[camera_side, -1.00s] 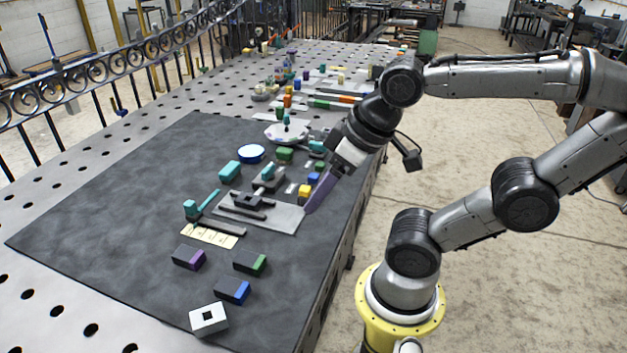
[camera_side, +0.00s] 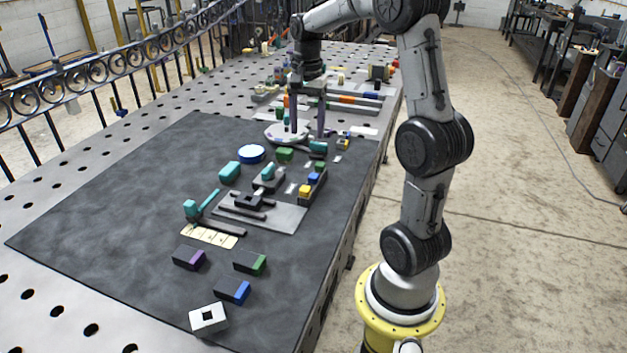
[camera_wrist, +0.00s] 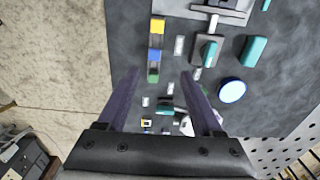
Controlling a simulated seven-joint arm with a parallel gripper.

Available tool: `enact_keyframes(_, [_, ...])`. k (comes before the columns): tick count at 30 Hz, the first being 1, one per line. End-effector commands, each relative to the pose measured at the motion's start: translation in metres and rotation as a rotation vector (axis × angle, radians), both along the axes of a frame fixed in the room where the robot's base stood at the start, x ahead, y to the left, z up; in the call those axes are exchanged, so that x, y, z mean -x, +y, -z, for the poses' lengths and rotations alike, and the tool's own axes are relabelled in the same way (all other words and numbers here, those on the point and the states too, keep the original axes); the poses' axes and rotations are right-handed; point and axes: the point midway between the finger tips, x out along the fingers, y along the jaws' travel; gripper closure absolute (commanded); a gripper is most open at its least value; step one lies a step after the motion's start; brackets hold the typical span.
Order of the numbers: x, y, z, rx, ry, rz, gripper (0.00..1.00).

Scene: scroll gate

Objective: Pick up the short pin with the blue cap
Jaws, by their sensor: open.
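A blue cap (camera_side: 313,179) sits between a yellow one (camera_side: 305,190) and a green one (camera_side: 319,167) in a dark narrow holder at the mat's right side. In the wrist view, the blue cap (camera_wrist: 154,55) lies between yellow and green, up and slightly left of the fingertips. Any pin below it is hidden, so its length cannot be told. My gripper (camera_side: 306,134) is open and empty, pointing down near the round white plate (camera_side: 275,135), beyond the holder. Its two purple fingers (camera_wrist: 160,74) are wide apart in the wrist view.
A grey plate (camera_side: 285,218) with dark bars, a teal block (camera_side: 229,171) and a blue disc (camera_side: 251,153) lie near the holder. Several dark blocks with coloured ends lie in front. The mat's left side (camera_side: 110,205) is clear.

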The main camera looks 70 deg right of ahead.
Motion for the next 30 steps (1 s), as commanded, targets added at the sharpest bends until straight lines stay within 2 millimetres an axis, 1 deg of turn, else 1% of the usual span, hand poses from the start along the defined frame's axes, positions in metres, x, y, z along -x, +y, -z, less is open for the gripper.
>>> enact_keyframes(1, [0.005, -0.006, 0.006, -0.011, 0.013, 0.022, 0.32])
enact_keyframes(3, [0.009, -0.010, 0.009, -0.014, 0.015, 0.035, 0.32])
enact_keyframes(5, [0.010, -0.011, 0.014, -0.014, 0.016, 0.038, 0.32])
enact_keyframes(7, [0.010, -0.011, 0.023, -0.016, 0.018, 0.038, 0.32])
enact_keyframes(15, [0.010, -0.010, 0.074, -0.016, 0.018, 0.035, 0.32])
enact_keyframes(18, [0.010, -0.011, 0.085, -0.013, 0.015, 0.034, 0.32])
enact_keyframes(25, [0.010, -0.012, 0.100, -0.014, 0.016, 0.034, 0.32])
enact_keyframes(30, [0.010, -0.018, 0.124, -0.015, 0.017, 0.035, 0.32])
